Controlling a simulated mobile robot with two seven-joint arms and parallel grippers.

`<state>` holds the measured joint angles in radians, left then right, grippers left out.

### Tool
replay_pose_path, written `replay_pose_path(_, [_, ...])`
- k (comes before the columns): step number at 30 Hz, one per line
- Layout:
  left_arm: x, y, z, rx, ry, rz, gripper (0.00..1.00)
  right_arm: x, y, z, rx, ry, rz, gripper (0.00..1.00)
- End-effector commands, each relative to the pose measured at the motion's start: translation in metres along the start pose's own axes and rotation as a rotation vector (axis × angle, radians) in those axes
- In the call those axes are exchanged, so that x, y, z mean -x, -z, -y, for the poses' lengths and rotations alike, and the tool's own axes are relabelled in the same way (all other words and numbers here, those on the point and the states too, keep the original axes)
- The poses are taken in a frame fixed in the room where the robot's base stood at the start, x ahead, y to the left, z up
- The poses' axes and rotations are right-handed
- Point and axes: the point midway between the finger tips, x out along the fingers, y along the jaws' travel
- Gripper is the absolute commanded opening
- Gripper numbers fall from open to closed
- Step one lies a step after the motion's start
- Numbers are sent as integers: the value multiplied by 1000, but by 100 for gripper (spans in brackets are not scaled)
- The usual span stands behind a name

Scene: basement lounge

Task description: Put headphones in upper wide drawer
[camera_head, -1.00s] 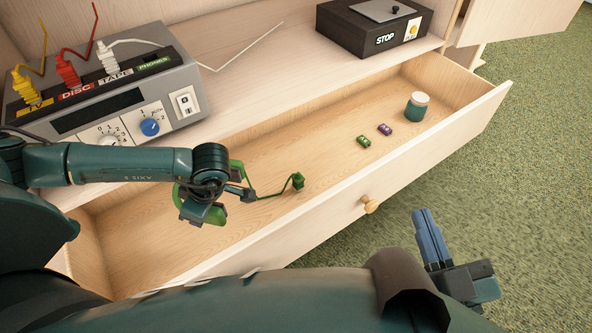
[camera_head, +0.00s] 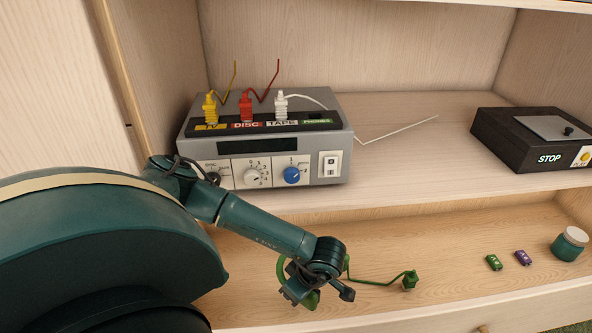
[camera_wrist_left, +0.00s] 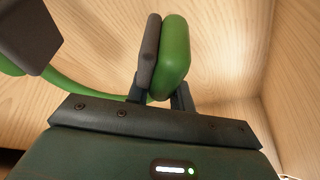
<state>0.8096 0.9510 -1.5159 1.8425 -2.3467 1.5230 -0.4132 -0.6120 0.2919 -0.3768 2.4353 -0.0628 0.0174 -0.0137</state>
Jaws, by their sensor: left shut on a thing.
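The green headphones (camera_head: 281,268) are in my left gripper (camera_head: 296,292), inside the open wide drawer (camera_head: 450,268). A green cord runs from them to a green plug (camera_head: 409,280) on the right. In the left wrist view a green ear cup with a grey pad (camera_wrist_left: 175,58) sits between the fingers of my left gripper (camera_wrist_left: 160,90), which is shut on it. The wooden drawer floor and walls show close around it. The arm hides part of the headphones. My right gripper is out of view.
In the drawer lie a green block (camera_head: 493,262), a purple block (camera_head: 522,258) and a lidded teal jar (camera_head: 568,245). On the shelf above stand a grey audio unit (camera_head: 265,150) with yellow, red and white plugs, and a black STOP box (camera_head: 500,140).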

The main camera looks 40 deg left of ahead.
Motion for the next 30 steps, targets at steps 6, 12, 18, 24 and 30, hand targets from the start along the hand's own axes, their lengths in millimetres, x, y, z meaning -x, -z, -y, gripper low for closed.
replay_pose_path(6, [-32, -14, 0, 0, 0, 0, 0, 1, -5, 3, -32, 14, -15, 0])
replay_pose_path(12, [-31, -13, 0, 0, -1, 0, 0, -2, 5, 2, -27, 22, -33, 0])
replay_pose_path(18, [-34, -14, 0, 0, 1, 0, 24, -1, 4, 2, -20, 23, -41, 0])
replay_pose_path(24, [-34, -14, 0, -1, 1, 0, 41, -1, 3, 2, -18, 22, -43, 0])
replay_pose_path(30, [-34, -14, 0, -1, 1, 0, 44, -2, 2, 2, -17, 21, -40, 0])
